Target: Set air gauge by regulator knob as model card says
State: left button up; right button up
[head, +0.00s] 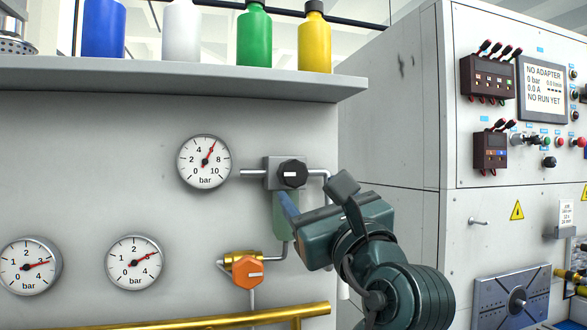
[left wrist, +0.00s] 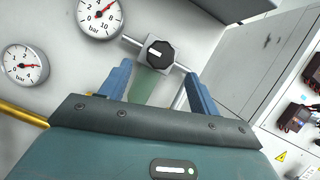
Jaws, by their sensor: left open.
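The black regulator knob (head: 292,173) with a white mark sits on a grey block on the wall. A pipe joins it to the round air gauge (head: 204,162), marked 0 to 10 bar, whose red needle points up and right, near 6. My left gripper (head: 289,203) is just below and in front of the knob; one blue finger shows there. In the left wrist view its blue fingers (left wrist: 158,82) are apart and empty, with the knob (left wrist: 160,52) beyond them, apart from both. A small white card (head: 566,212) hangs at right, its print too small to read. My right gripper is not in view.
Two smaller bar gauges (head: 134,262) are lower left. An orange knob (head: 248,272) on a brass valve and a yellow rail (head: 200,322) lie below. A shelf (head: 180,73) with bottles juts out above. The test cabinet's screen (head: 545,85) reads NO ADAPTER, 0 bar.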

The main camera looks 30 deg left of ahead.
aim_at(297, 177)
pick_arm(q)
jog(key=p+x, duration=0.1)
jog(key=x, duration=0.5)
jog(key=shift+w+a+r+p, duration=0.1)
jog(key=shift+w+a+p, duration=0.15)
jog(key=shift+p, duration=0.05)
jog(key=shift+w+a+r, duration=0.2)
jog(key=shift+w+a, duration=0.15)
jog(key=shift+a, duration=0.25)
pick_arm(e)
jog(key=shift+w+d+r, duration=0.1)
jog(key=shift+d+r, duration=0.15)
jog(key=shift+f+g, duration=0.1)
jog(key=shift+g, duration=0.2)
pick_arm(q)
jog(key=c, duration=1)
jog(key=shift+o, duration=0.2)
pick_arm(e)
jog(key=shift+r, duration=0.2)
pick_arm(q)
jog(key=shift+n+g, duration=0.3)
jog(key=shift+n, duration=0.1)
